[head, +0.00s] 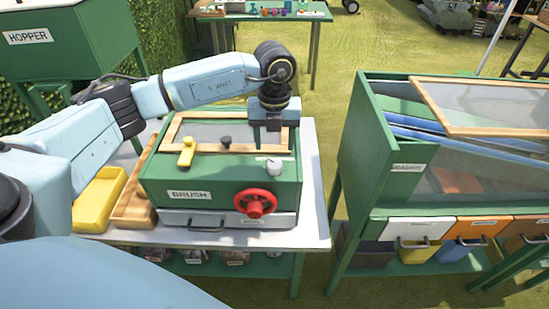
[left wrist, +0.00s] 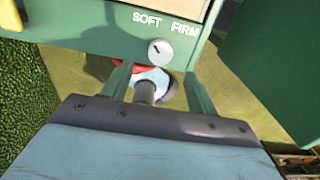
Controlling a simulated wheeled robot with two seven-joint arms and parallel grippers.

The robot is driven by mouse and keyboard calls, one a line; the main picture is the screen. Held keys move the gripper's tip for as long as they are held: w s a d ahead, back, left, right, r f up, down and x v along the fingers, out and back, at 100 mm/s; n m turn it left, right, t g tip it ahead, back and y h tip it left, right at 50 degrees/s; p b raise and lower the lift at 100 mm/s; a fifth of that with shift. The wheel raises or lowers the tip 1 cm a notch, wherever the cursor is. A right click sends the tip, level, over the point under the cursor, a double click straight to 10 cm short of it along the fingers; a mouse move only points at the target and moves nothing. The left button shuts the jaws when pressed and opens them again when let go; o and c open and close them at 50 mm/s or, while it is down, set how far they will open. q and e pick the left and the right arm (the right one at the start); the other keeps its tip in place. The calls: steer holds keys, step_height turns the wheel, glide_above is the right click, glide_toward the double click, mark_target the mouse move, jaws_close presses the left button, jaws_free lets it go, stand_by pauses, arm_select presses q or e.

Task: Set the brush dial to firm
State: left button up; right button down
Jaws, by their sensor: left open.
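The green brush box (head: 165,214) stands on a table, labelled BRUSH. The small white brush dial (head: 273,164) is on the right of its top. In the left wrist view the dial (left wrist: 160,52) has a short dark mark and sits below the words SOFT and FIRM; the mark looks nearer SOFT, but is too small to be sure. My left gripper (head: 273,126) points down over the box's top right, behind the dial in the head view. In the left wrist view its open fingers (left wrist: 158,73) are either side of the dial's line, apart from it.
A red handwheel (head: 255,203) is on the box's front. A yellow lever (head: 186,151) and a black knob (head: 225,142) stand on its top left. A yellow tray (head: 98,200) lies to the left. A green bin unit (head: 385,180) stands to the right across a gap.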

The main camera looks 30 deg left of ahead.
mark_target(275, 163)
arm_select(q)
step_height(275, 163, down, 7)
steer(key=shift+r, duration=0.1)
stand_by(0.3)
steer(key=c, duration=1)
